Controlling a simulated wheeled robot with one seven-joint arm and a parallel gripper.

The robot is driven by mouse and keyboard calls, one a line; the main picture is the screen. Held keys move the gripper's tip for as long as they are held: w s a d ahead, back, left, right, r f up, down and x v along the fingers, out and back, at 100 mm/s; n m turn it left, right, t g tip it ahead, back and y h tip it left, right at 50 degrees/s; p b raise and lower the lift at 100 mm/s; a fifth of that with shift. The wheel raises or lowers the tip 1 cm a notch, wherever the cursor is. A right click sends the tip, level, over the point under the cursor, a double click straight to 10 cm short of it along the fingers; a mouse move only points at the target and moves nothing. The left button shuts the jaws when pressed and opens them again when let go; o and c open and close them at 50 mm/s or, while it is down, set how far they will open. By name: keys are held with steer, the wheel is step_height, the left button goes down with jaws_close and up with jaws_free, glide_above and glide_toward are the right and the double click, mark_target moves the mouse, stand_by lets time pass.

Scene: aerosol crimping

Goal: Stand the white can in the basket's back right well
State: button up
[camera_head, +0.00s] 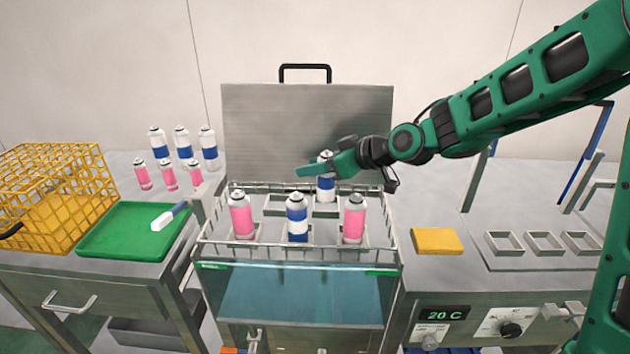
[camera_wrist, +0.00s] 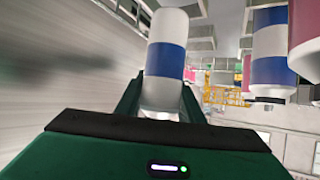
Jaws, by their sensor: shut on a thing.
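The white can with a blue band (camera_head: 326,188) stands upright in the back right part of the wire basket (camera_head: 212,250). Its base is low by the back right well, but I cannot tell whether it rests on the bottom. My gripper (camera_head: 326,169) reaches in from the right and is shut on the can's upper part. In the wrist view the can (camera_wrist: 166,62) sits between both fingers. The basket's front row holds a pink can (camera_head: 242,217), another white and blue can (camera_head: 297,220) and a second pink can (camera_head: 354,220). An empty well (camera_head: 283,207) shows left of the held can.
A raised metal lid (camera_head: 270,125) stands right behind the basket. Several cans stand on the left bench, behind a green tray (camera_head: 120,232) with a white-tipped tool (camera_head: 168,216). A yellow crate (camera_head: 60,195) is far left. A yellow sponge (camera_head: 436,241) lies right of the basket.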

step_height(320, 180, down, 4)
steer(key=shift+r, duration=0.2)
steer(key=o, duration=1.1)
steer(key=v, duration=1.2)
steer(key=shift+s, duration=0.1)
steer(key=shift+d, duration=0.1)
